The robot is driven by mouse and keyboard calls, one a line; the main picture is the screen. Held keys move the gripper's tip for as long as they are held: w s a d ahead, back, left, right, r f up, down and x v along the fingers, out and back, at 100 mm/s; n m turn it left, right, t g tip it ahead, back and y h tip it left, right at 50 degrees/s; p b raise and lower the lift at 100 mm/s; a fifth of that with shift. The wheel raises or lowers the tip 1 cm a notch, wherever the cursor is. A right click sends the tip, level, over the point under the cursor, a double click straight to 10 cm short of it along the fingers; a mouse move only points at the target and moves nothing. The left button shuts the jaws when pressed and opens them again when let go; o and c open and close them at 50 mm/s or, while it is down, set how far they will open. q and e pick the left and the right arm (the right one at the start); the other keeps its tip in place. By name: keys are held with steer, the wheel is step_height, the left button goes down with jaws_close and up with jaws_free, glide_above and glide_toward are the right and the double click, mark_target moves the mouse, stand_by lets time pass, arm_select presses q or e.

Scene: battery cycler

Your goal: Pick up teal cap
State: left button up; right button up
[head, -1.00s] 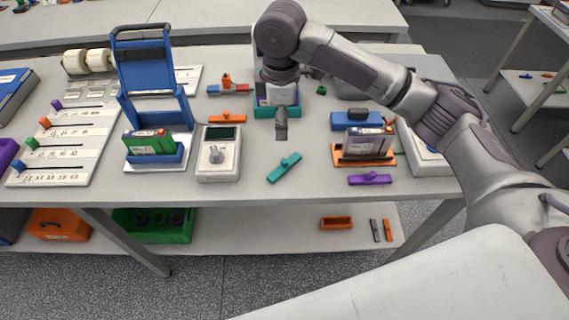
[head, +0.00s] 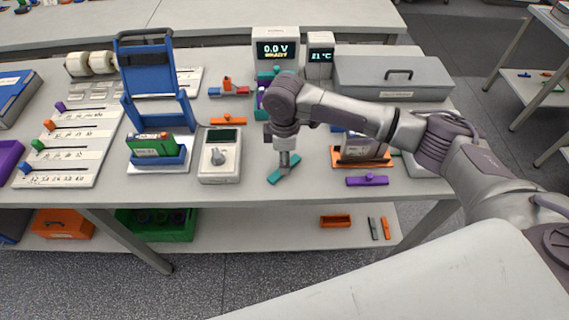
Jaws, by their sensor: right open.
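The teal cap (head: 277,175) is a flat bar with a small knob, lying at a slant near the table's front edge in the head view. My right gripper (head: 284,166) points down right over the cap and hides its middle; its jaws are open. I cannot tell whether the fingertips touch the cap or are just above it. My left gripper is not in view.
An orange cap (head: 228,121) lies behind the grey meter (head: 219,158). A purple cap (head: 367,180) lies to the right, before a battery in an orange holder (head: 379,163). A blue stand (head: 147,75) and a green battery (head: 153,145) are left.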

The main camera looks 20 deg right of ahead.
steer(key=shift+f, duration=0.4)
steer(key=shift+c, duration=0.3)
jaws_close()
